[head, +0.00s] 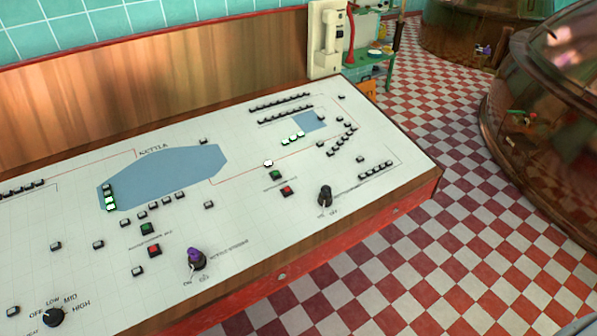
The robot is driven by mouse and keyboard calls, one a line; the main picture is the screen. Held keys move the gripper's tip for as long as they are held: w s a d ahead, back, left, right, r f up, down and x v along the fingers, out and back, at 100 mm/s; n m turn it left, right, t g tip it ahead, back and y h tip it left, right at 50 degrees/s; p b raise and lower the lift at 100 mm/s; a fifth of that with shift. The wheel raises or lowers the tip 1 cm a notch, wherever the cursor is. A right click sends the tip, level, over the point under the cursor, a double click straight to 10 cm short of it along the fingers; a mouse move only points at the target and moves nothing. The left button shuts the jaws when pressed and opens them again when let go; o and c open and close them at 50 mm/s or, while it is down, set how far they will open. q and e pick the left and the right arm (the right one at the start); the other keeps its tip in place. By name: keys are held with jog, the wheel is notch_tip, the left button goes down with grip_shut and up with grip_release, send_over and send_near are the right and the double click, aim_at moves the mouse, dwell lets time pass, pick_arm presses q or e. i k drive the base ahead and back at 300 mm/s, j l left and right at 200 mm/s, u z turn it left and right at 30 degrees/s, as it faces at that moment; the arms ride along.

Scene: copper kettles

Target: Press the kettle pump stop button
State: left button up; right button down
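A white control panel (235,230) with a wooden rim slopes across the view. Two pairs of square push buttons stand out on it. The left pair is a green button (148,229) with a red button (154,250) just below it. The right pair is a green button (275,175) and a red button (287,190). The printing beside both pairs is too small to read, so I cannot tell which red one is the kettle pump stop button. Neither of my grippers is in view.
A purple-topped rotary knob (196,259) and black knobs (325,195) (53,317) stick up from the panel. A white telephone (328,40) hangs behind it. A large copper kettle (545,110) stands at the right. The checkered floor between is clear.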

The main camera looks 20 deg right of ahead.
aim_at(286, 189)
jog(key=i+l+z, duration=0.1)
jog(key=i+l, duration=0.6)
jog(key=i, duration=0.1)
